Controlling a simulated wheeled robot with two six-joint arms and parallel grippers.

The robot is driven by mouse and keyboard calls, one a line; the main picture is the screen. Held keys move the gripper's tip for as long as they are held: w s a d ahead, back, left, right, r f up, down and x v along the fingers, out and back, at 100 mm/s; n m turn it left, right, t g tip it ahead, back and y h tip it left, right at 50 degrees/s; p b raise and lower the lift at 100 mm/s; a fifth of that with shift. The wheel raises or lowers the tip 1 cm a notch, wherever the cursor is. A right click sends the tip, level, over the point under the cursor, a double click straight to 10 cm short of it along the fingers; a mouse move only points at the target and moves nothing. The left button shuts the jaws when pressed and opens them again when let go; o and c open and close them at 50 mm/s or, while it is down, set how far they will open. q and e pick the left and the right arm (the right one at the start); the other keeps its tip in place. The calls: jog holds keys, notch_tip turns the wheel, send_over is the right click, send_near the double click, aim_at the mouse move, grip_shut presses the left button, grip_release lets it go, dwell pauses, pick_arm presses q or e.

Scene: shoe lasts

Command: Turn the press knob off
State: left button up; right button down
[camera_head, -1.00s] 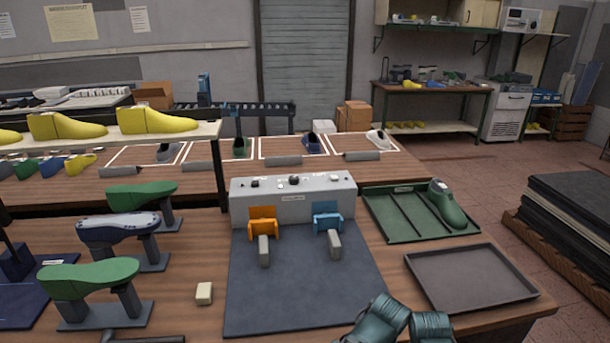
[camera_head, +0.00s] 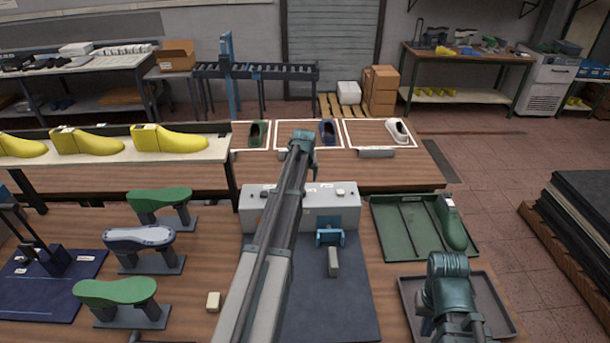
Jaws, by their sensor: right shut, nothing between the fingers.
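The press (camera_head: 340,212) is a light grey box at the back of the dark mat (camera_head: 345,300). A small pale control (camera_head: 340,192) shows on the right part of its top. One of my arm links (camera_head: 265,270) reaches up across the press and hides its middle, including the orange clamp. The blue clamp (camera_head: 330,237) is in plain sight. My right gripper is shut, but its fingertips are hard to make out near the press, so I cannot tell whether it touches a knob. My left gripper is not in view.
Another teal part of my arms (camera_head: 448,290) is over the grey tray (camera_head: 505,310). A green tray (camera_head: 395,225) holding a green last (camera_head: 450,222) is right of the press.

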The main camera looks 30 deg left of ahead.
pick_arm(q)
jog(key=b+x, duration=0.4)
jog(key=a+b+x, duration=0.1)
jog(key=b+x, duration=0.3)
jog(key=x, duration=0.1)
jog(key=b+x, duration=0.4)
jog(key=shift+w+a+b, duration=0.35)
jog(key=shift+w+b, duration=0.05)
grip_shut()
dwell(0.3)
